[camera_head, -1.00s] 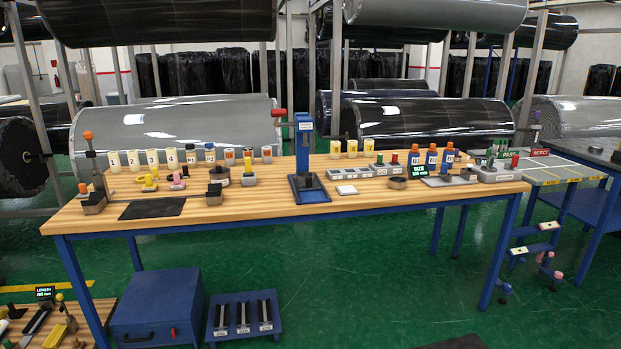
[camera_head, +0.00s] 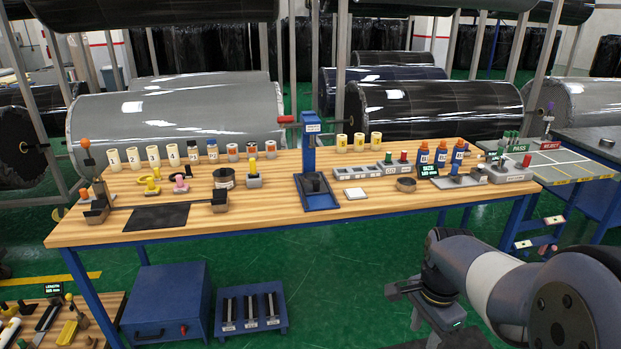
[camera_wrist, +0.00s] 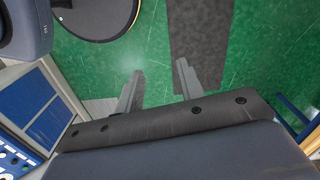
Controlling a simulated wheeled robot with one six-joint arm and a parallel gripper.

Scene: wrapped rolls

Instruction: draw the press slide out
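The blue press (camera_head: 309,158) stands upright near the middle of the wooden table, with a red handle (camera_head: 286,119) at its upper left. At its foot is a blue tray-like base (camera_head: 320,205) with a dark block (camera_head: 313,182) on it; I cannot tell how far any slide is drawn out. My gripper (camera_head: 397,290) is at lower right in the head view, in front of the table and well apart from the press. In the wrist view, my gripper's (camera_wrist: 160,68) two fingers are apart with nothing between them, over green floor. The press is not recognisable there.
The wooden table (camera_head: 260,215) holds a dark mat (camera_head: 160,217) left of the press, and a white pad (camera_head: 355,194) and grey block row (camera_head: 370,170) right of it. A blue cabinet (camera_head: 165,300) and blue rack (camera_head: 250,310) stand below. Green floor lies before the table.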

